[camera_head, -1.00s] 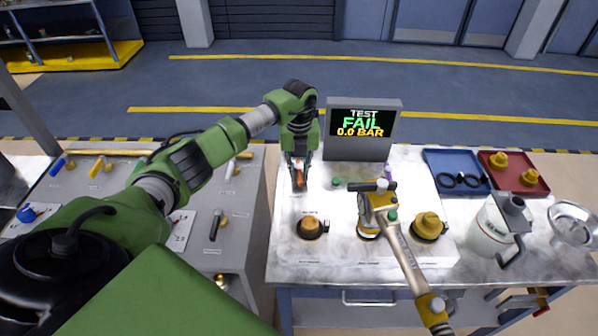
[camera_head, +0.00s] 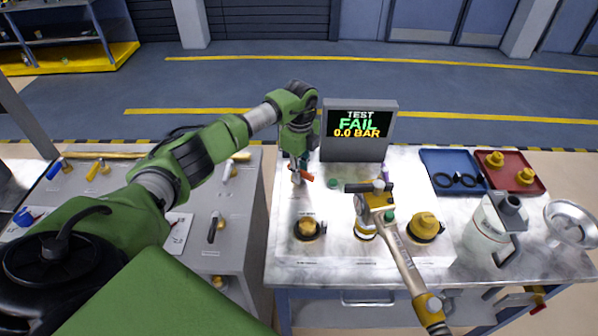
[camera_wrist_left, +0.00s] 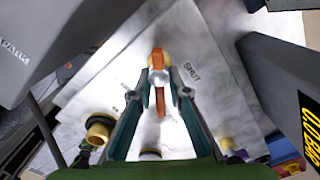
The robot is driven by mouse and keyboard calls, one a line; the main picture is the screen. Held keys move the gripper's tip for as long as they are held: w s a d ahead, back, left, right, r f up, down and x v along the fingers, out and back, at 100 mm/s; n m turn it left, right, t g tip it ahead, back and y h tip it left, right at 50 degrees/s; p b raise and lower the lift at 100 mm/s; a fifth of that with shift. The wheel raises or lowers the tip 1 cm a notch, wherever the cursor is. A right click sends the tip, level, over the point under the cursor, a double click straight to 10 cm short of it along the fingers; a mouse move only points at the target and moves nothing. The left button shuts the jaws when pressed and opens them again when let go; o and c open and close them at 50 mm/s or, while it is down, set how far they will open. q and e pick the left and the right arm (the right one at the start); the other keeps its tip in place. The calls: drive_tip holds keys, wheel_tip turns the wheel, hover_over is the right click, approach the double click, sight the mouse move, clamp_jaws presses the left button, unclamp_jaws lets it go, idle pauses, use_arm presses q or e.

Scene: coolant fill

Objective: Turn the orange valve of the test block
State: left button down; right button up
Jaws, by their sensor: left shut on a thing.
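The orange valve (camera_head: 304,175) is on the back left of the pale test block (camera_head: 340,205), left of the screen's foot. Its handle points slightly right and toward me in the head view. My left gripper (camera_head: 299,165) reaches down over it. In the left wrist view the orange handle (camera_wrist_left: 158,95) lies lengthwise between the fingers of my left gripper (camera_wrist_left: 158,88), which are shut on it. A printed label that looks like "SHUT" is beside it. The test screen (camera_head: 360,130) reads "TEST FAIL 0.0 BAR". My right gripper is not in view.
Yellow-and-black caps (camera_head: 425,226) are on the block. A blue tray (camera_head: 433,160), a red tray (camera_head: 537,187), a white jug (camera_head: 484,238) and a metal funnel (camera_head: 572,222) stand at the right.

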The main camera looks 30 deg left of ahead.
use_arm(q)
drive_tip(key=n, duration=0.4)
drive_tip(key=shift+w+a+r+p, duration=0.1)
drive_tip(key=shift+w+r+p, duration=0.05)
drive_tip(key=shift+w+p, duration=0.2)
drive_tip(key=shift+w+a+n+p, duration=0.15)
drive_tip(key=shift+n+p, duration=0.2)
drive_tip(key=shift+n, duration=1.15)
drive_tip(key=c, duration=1.9)
unclamp_jaws()
wheel_tip(320, 180, up, 12)
drive_tip(key=shift+f, duration=0.1)
